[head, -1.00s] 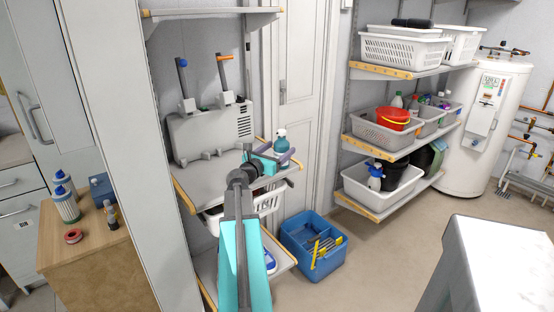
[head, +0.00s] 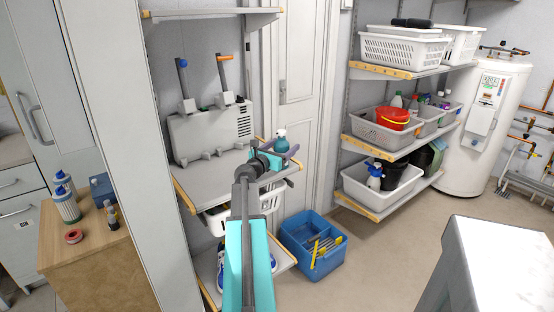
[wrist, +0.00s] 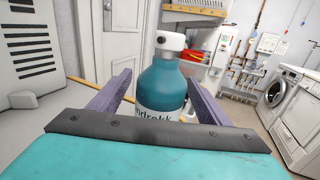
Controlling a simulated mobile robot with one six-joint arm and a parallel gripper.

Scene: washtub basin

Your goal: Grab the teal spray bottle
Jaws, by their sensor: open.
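The teal spray bottle (head: 281,140) stands upright at the right end of the middle shelf in the head view, partly hidden by my gripper (head: 288,157). In the wrist view the bottle (wrist: 162,80) has a white spray head and a white label with dark letters. My gripper (wrist: 160,95) is open, with one purple-grey finger on each side of the bottle. The bottle's lower part is hidden behind the gripper's dark front edge. I cannot tell whether either finger touches it.
A grey wall-like appliance (head: 212,130) stands on the same shelf (head: 200,184), left of the gripper. A white basket (head: 215,220) hangs below. A blue crate (head: 313,262) sits on the floor. A white door (head: 300,115) is behind.

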